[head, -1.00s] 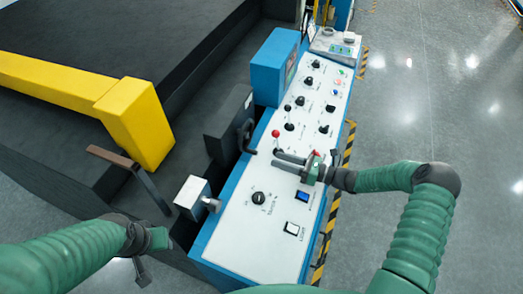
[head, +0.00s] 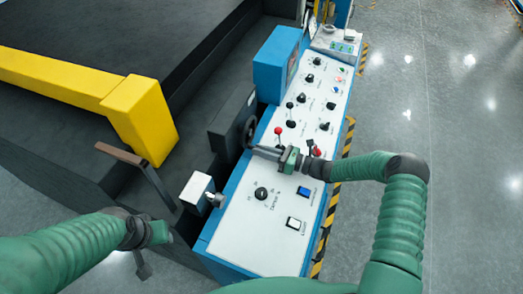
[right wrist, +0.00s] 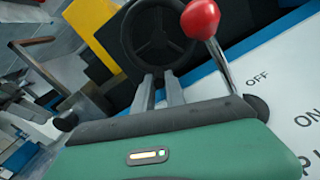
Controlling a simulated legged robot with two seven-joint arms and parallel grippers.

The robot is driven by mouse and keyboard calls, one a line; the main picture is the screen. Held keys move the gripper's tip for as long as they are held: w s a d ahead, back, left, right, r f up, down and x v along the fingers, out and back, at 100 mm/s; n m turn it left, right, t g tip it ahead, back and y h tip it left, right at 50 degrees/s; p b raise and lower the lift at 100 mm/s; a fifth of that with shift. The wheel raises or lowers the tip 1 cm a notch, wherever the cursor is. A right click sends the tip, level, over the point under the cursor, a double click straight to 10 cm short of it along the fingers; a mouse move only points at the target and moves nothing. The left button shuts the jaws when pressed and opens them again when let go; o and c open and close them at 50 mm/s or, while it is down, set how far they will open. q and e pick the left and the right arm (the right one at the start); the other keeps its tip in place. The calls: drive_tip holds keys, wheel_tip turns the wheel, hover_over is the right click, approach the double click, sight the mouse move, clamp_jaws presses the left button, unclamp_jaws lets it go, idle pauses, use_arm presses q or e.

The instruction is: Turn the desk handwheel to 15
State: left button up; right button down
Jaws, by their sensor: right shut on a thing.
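The handwheel (head: 249,131) is a black spoked wheel on the dark box at the left edge of the blue-and-white desk. It shows face-on at the top of the right wrist view (right wrist: 158,28). My right gripper (head: 253,149) reaches across the desk, its two grey fingers shut on the near, lower rim of the wheel. The fingers also show in the right wrist view (right wrist: 160,88). I cannot read any number on the wheel. My left gripper (head: 144,266) hangs low at the left, away from the wheel, and its jaws are unclear.
A red-ball lever (right wrist: 202,18) stands close beside my right fingers. A black dial (head: 261,193) is nearer. A yellow beam (head: 140,115) lies left. The floor at right is clear.

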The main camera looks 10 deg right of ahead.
drive_tip(key=shift+w+d+f, duration=0.1)
drive_tip(key=shift+d, duration=0.05)
idle(0.4)
drive_tip(key=n+b, duration=0.1)
drive_tip(key=w+f+n+b, duration=0.1)
drive_tip(key=n+b, duration=0.1)
drive_tip(key=shift+d, duration=0.35)
drive_tip(key=shift+w+d+n+b, duration=0.25)
drive_tip(key=shift+w+n+b, duration=0.1)
drive_tip(key=shift+n+b, duration=0.5)
drive_tip(key=shift+w+d+r+n+b, duration=0.15)
drive_tip(key=shift+w+n+b, duration=0.2)
drive_tip(key=shift+n, duration=0.4)
drive_tip(key=c, duration=1.5)
unclamp_jaws()
drive_tip(key=shift+s, duration=0.1)
drive_tip(key=shift+c, duration=0.2)
drive_tip(key=shift+o, duration=0.8)
drive_tip(key=shift+d, duration=0.1)
